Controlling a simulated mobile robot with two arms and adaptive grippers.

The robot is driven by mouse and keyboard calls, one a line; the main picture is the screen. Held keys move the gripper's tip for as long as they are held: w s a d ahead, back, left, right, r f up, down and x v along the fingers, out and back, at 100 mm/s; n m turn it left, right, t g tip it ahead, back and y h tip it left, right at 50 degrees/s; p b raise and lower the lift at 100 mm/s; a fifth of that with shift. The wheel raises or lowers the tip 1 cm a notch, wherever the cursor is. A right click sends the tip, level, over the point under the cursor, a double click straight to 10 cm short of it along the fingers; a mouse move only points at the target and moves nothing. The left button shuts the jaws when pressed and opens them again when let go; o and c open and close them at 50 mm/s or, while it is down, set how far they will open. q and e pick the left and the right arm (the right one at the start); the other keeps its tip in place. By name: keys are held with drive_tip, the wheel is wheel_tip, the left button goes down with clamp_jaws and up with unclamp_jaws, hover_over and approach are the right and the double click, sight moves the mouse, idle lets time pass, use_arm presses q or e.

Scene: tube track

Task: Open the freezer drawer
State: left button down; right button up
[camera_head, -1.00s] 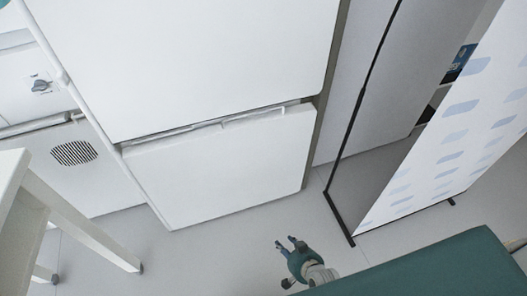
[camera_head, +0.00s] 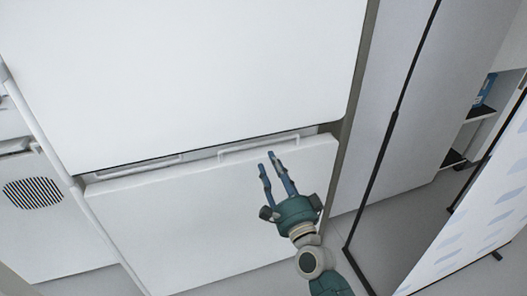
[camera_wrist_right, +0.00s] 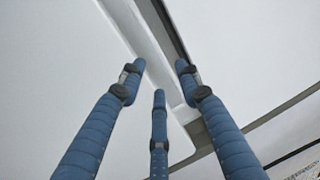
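The white freezer drawer (camera_head: 190,225) is the lower panel of a tall white appliance and looks shut or nearly so, with a dark gap along its top. Its pale bar handle (camera_head: 258,146) runs along the top edge at the right. My right gripper (camera_head: 267,160) is just below the handle, its blue fingers apart and empty. In the right wrist view the fingers (camera_wrist_right: 157,75) are spread, with the pale handle strip (camera_wrist_right: 146,42) running between and beyond their tips. I cannot tell whether they touch it. My left gripper is out of view.
The large upper door (camera_head: 190,70) stands above the drawer. A grey side panel and a black-framed screen (camera_head: 480,225) are at the right. A cabinet with a round vent (camera_head: 33,193) is at the left. Some grey floor (camera_head: 240,280) is free below the drawer.

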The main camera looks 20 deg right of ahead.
sight(263, 156)
drive_tip(key=w, duration=0.4)
drive_tip(key=w+r, duration=0.1)
drive_tip(key=w, duration=0.1)
drive_tip(key=shift+a, duration=0.1)
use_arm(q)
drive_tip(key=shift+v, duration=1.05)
use_arm(e)
drive_tip(key=shift+w+r, duration=0.15)
drive_tip(key=shift+w, duration=0.6)
clamp_jaws()
